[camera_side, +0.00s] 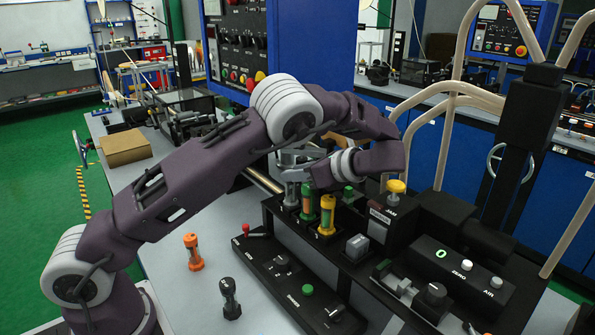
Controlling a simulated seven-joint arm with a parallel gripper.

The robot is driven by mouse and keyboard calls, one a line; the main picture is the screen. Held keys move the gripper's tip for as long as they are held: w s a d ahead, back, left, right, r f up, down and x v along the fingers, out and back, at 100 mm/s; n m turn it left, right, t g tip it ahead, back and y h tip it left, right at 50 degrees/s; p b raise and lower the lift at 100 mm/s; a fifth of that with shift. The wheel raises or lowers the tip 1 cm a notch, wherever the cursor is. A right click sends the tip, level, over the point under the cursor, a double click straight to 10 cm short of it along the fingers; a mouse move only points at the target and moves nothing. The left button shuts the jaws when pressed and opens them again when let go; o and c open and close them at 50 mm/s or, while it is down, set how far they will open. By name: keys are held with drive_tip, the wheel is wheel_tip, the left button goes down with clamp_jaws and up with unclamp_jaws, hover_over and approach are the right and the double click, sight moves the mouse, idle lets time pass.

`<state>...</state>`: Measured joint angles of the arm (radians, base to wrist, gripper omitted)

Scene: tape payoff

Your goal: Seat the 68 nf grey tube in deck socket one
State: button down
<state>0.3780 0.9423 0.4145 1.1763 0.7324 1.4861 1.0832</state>
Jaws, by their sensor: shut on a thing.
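My gripper (291,174) is shut on a grey tube (291,194) at the left end of the black deck (271,212). The tube looks upright, with its lower end at or just over the deck; I cannot tell whether it is in a socket. Its top is partly hidden by the fingers, and no value or socket number is readable. A dark grey tube (230,298) stands on the table in front.
An orange tube (193,252) stands on the grey table (215,225). A black control panel (262,262) with a red knob and green button lies before the deck. A yellow-topped knob (396,187) and a black machine stand at right.

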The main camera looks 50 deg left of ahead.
drive_tip(key=shift+f, duration=0.2)
drive_tip(key=c, duration=1.4)
unclamp_jaws()
drive_tip(key=v, duration=1.1)
